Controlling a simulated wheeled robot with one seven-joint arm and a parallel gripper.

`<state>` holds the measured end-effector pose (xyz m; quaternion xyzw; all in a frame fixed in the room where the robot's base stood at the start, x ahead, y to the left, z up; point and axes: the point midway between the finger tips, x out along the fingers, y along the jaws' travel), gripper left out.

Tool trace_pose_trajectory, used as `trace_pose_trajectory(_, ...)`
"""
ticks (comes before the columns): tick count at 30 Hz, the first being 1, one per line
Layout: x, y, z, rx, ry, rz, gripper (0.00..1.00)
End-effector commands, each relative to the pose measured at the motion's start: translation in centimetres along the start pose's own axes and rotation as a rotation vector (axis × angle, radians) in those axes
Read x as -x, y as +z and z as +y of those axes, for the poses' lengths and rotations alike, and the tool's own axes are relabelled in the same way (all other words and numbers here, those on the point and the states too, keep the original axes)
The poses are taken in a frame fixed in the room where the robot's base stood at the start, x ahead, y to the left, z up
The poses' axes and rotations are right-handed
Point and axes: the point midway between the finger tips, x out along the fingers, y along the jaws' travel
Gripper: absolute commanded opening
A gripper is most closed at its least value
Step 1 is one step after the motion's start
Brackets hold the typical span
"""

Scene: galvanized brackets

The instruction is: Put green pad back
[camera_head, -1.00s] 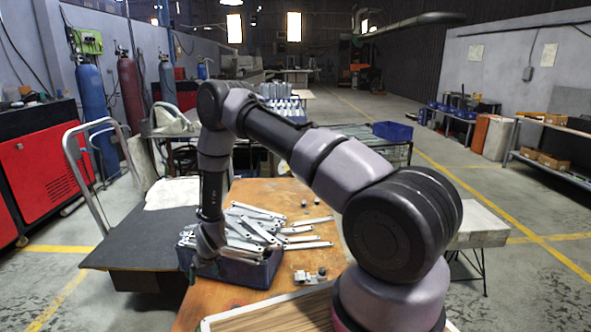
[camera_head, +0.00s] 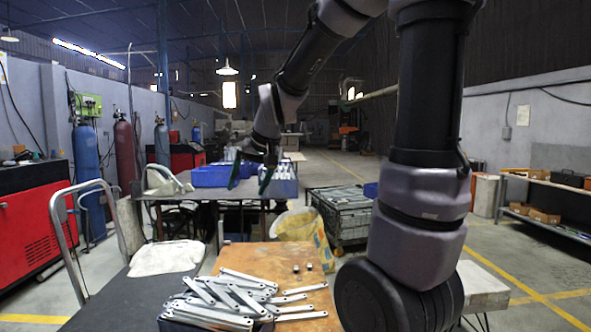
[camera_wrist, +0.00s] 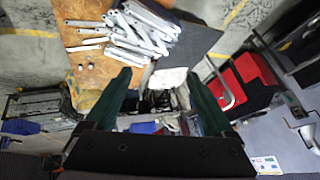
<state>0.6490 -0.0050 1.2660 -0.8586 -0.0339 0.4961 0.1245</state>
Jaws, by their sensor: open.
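My gripper (camera_head: 253,174) is raised above the wooden table (camera_head: 240,258), pointing down, with its two dark green fingers apart and nothing between them. It also shows in the wrist view (camera_wrist: 158,78), the green fingers spread wide. I cannot make out a separate green pad in either view; the only green close by is on the fingers themselves. Flat galvanized brackets (camera_head: 225,298) lie heaped on the near part of the table, and they show at the top of the wrist view (camera_wrist: 140,30). The bin under them is mostly cut off by the head view's lower edge.
A white cloth (camera_head: 166,257) lies on a dark cart at left. A yellow bag (camera_head: 303,228), a wire crate (camera_head: 343,212) and a bench with blue bins (camera_head: 211,176) stand beyond. The air around my gripper is clear.

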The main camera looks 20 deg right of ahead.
Motion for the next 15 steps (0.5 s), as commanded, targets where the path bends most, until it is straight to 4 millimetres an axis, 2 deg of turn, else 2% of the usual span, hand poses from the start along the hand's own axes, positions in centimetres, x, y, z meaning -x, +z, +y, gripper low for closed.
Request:
trace_pose_trajectory(1, 2.8, 0.8, 0.7, -0.025, -0.001, 0.021, 0.88)
trace_pose_trajectory(6, 9.5, 5.0, 2.7, -0.110, -0.002, 0.050, 0.88)
trace_pose_trajectory(10, 12.8, 8.3, 3.9, -0.164, -0.005, 0.067, 0.88)
trace_pose_trajectory(15, 14.9, 11.0, 4.6, -0.205, -0.008, 0.078, 0.88)
